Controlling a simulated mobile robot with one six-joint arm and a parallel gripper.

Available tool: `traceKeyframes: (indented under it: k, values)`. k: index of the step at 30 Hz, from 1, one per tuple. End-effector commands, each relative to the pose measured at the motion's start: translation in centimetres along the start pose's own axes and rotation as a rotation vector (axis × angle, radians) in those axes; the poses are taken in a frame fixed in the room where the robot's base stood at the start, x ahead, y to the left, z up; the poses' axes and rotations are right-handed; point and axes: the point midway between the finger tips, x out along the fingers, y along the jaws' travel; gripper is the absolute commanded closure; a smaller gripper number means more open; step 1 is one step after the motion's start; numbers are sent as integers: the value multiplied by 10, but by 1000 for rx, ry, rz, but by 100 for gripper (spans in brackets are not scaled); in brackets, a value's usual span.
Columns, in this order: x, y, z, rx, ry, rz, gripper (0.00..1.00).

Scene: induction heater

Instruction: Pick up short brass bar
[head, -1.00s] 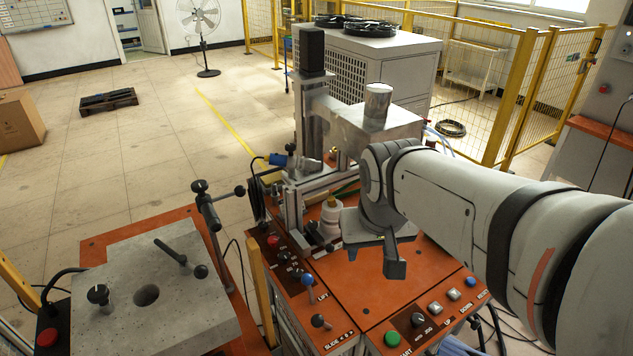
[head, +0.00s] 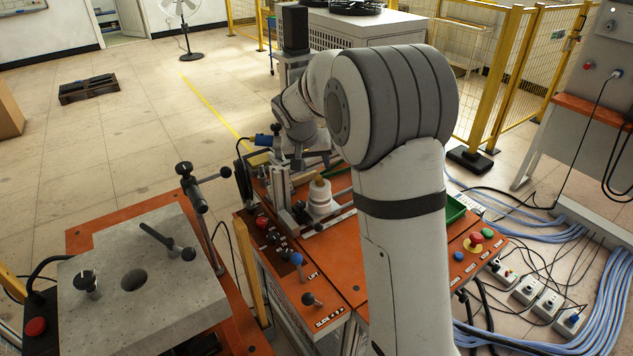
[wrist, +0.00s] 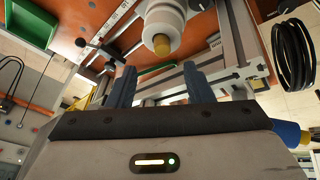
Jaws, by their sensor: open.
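A short brass bar (head: 319,182) stands upright in the top of a white stepped holder (head: 320,204) on the orange machine top. In the wrist view, the brass bar's end (wrist: 161,45) shows at the tip of the white holder (wrist: 162,15). My gripper (wrist: 161,86) is open and empty. Its two dark blue fingers are apart, and the brass end appears beyond the gap between them, not touching either finger. In the head view, my gripper (head: 299,158) is just behind and left of the bar, partly hidden by my arm.
Metal rails and a slide frame (head: 281,190) stand close beside the holder. A green tray (head: 455,209) is at the right, partly behind my arm. A coiled black cable (wrist: 293,55) and blue connector (wrist: 287,133) are near my gripper. A grey slab (head: 160,275) lies left.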

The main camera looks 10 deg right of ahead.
Motion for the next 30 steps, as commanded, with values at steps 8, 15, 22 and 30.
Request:
traceKeyframes:
  k: [8, 15, 22, 30]
  values:
    - [34, -2, 6, -1, -6, 1, 53]
    - [59, -2, 6, 1, -2, -1, 53]
    - [60, -2, 7, 1, -1, -1, 55]
    - [60, -2, 6, 1, -1, -1, 77]
